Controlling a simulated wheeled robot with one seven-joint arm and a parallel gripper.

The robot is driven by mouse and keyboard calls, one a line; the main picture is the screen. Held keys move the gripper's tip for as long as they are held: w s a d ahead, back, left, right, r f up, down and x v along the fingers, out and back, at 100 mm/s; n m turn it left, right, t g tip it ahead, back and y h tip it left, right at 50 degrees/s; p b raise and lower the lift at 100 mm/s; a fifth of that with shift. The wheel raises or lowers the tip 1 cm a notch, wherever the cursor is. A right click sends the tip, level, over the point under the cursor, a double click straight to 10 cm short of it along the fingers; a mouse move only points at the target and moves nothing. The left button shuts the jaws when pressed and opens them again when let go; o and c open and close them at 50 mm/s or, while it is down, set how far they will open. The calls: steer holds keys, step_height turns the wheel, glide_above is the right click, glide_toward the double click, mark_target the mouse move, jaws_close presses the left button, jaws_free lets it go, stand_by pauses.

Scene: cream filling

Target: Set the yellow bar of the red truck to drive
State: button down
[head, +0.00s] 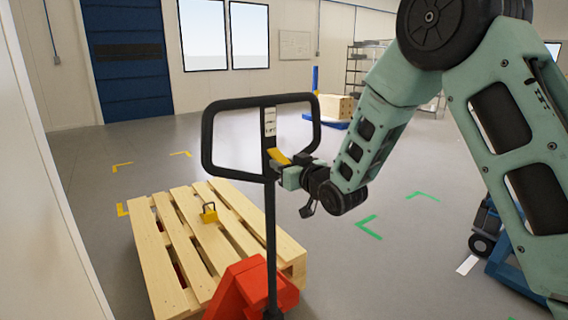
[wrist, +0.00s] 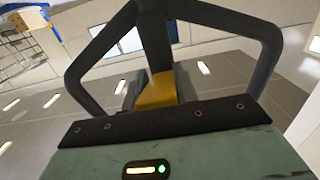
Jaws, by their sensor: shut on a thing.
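The red pallet truck (head: 243,292) stands in the lower middle of the head view, with its upright black handle loop (head: 208,140) above it. The yellow bar (head: 278,156) sits at the base of the loop, beside the shaft. My gripper (head: 283,172) reaches in from the right and is shut on the yellow bar. In the wrist view the yellow bar (wrist: 157,90) lies between my two dark fingers, with the black loop (wrist: 255,30) around it. My gripper and its fingers hide part of the bar, so its exact setting is hard to tell.
A wooden pallet (head: 240,240) lies over the truck's forks, with a small yellow object (head: 209,213) on it. A blue cart (head: 510,262) stands at the lower right. A wooden crate (head: 337,106) and shelving are at the back. Open grey floor lies between.

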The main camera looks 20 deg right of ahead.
steer(key=r+g+p, duration=0.1)
steer(key=r+p, duration=0.1)
steer(key=shift+s+g+p, duration=0.1)
steer(key=shift+g+p, duration=0.2)
steer(key=g+h+p, duration=0.1)
steer(key=p, duration=0.1)
steer(key=shift+g+p, duration=0.3)
steer(key=shift+g, duration=0.1)
steer(key=c, duration=1.1)
jaws_free()
steer(key=b+v, duration=0.2)
steer(key=v, duration=1.5)
steer(key=shift+s+d+r+b, duration=0.1)
steer(key=shift+s+b, duration=0.15)
steer(key=shift+b, duration=0.05)
